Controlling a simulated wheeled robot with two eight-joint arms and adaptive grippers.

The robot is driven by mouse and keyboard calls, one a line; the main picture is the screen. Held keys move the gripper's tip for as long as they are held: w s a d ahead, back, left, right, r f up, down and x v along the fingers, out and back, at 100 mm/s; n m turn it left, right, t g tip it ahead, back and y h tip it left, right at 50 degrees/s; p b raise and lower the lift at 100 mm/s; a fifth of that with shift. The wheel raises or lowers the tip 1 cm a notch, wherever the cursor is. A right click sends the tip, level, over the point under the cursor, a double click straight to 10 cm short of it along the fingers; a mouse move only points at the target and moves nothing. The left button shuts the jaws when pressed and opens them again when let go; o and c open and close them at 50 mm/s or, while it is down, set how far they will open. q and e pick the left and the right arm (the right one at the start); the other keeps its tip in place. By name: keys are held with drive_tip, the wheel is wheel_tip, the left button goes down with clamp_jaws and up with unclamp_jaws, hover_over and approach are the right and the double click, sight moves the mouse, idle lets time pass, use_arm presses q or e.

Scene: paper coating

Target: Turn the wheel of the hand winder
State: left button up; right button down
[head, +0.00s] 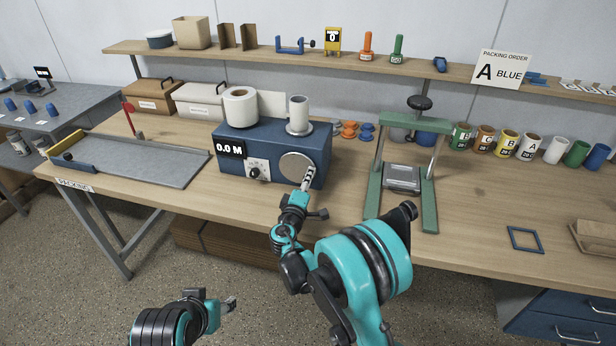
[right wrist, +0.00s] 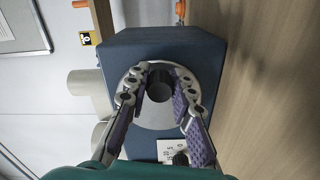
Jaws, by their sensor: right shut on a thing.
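The hand winder (head: 262,152) is a blue box on the bench with a white roll (head: 240,107) and a pale upright core (head: 299,114) on top. Its display reads 0.0 M. The round grey wheel (head: 297,168) is on its front; it also shows in the right wrist view (right wrist: 150,122). My right gripper (head: 309,176) is at the wheel, its fingers shut around the dark round knob (right wrist: 160,85) at the wheel. My left gripper (head: 230,303) is low at the bottom, away from the bench; its finger opening is too small to judge.
A green press frame (head: 380,185) stands right of the winder. A grey cutting board (head: 135,160) lies to the left. Several coloured cans, including a green one (head: 461,136), stand at the back right. A blue square frame (head: 524,239) lies on the bench at right.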

drive_tip(key=m, duration=0.1)
drive_tip(key=f+m, duration=0.1)
drive_tip(key=m, duration=0.1)
drive_tip(key=f+m, duration=0.1)
drive_tip(key=m, duration=0.1)
drive_tip(key=shift+w+a, duration=0.1)
drive_tip(key=shift+a, duration=0.2)
idle(0.4)
drive_tip(key=c, duration=1.3)
unclamp_jaws()
drive_tip(key=v, duration=1.2)
